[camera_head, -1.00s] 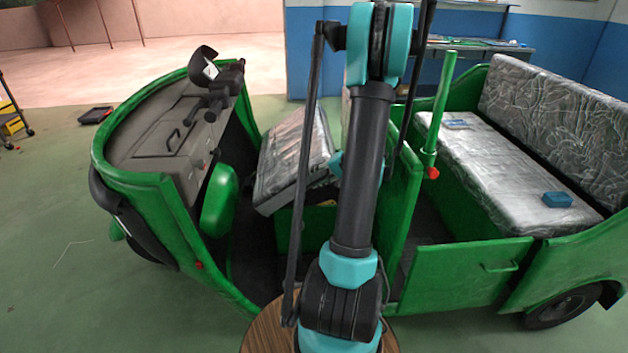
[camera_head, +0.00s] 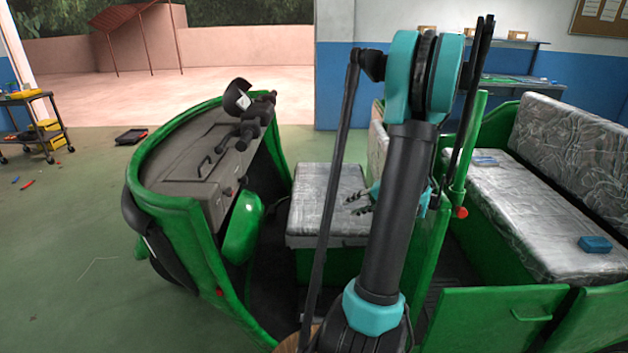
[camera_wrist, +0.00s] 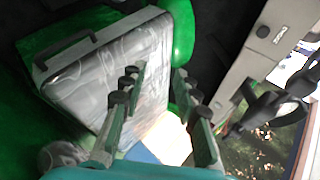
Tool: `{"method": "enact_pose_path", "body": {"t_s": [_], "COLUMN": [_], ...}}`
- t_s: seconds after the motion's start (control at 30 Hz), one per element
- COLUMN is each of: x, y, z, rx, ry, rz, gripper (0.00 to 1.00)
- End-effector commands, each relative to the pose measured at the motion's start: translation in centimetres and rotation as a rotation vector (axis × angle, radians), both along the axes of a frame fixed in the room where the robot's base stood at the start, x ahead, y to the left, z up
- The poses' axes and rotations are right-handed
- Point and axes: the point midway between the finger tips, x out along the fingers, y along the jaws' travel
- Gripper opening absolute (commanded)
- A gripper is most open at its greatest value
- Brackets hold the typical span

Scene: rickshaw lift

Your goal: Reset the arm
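My arm stands across the middle of the head view, with my gripper (camera_head: 362,203) beyond it, above the front seat. In the wrist view my gripper (camera_wrist: 159,80) has its two fingers well apart, with nothing between them. The grey, plastic-wrapped front seat (camera_head: 320,192) lies about level on its green base inside the green rickshaw (camera_head: 180,215). My arm hides part of the seat's right side.
The dashboard and handlebar (camera_head: 250,120) stand left of the seat. A green post (camera_head: 468,145) and the rear bench (camera_head: 520,200), with a blue box (camera_head: 595,244) on it, are to the right. A tool cart (camera_head: 45,125) stands far left. The green floor at left is mostly clear.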

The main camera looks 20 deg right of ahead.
Motion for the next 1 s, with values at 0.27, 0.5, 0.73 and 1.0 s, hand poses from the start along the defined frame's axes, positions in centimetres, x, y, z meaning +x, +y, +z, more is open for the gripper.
{"method": "enact_pose_path", "body": {"t_s": [0.27, 0.5, 0.73, 1.0], "x": [-0.8, -5.2, -11.2, -17.7], "y": [3.3, 11.8, 17.2, 19.7], "z": [0.1, -0.3, -1.3, -2.7], "rx": [-0.057, -0.269, -0.512, -0.783], "ry": [0.035, 0.124, 0.156, 0.120], "rz": [0.042, 0.172, 0.306, 0.448], "gripper": [0.31, 0.31, 0.31, 0.31]}}
